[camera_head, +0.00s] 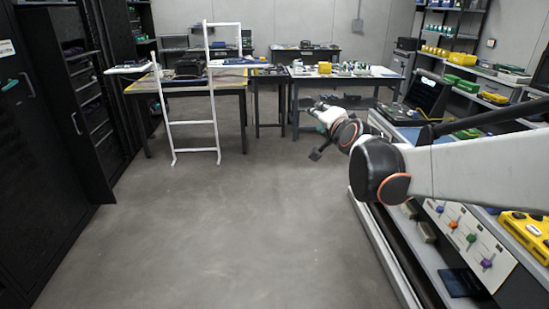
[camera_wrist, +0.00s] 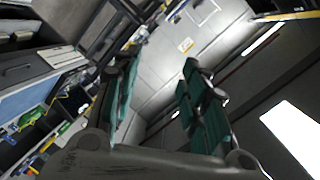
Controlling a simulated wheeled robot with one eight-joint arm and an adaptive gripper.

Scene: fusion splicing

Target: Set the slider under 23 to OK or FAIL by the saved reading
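A pale slider panel (camera_head: 490,247) stands at the lower right in the head view, on the front of the right-hand bench. It carries several coloured knobs, among them an orange knob (camera_head: 453,224), a green knob (camera_head: 471,238) and a purple knob (camera_head: 487,263). The numbers and the OK or FAIL marks are too small to read, so I cannot tell which slider is under 23. No saved reading is legible. My gripper is far from the panel, out over the aisle. In the wrist view my gripper (camera_wrist: 157,82) has its teal-padded fingers apart, with nothing between them.
A yellow device (camera_head: 527,232) sits on the right bench beside the panel. A dark tablet-like slab (camera_head: 463,282) lies below it. A white ladder-like frame (camera_head: 191,122) stands by the back-left table. Dark cabinets line the left. The grey floor (camera_head: 220,230) is clear.

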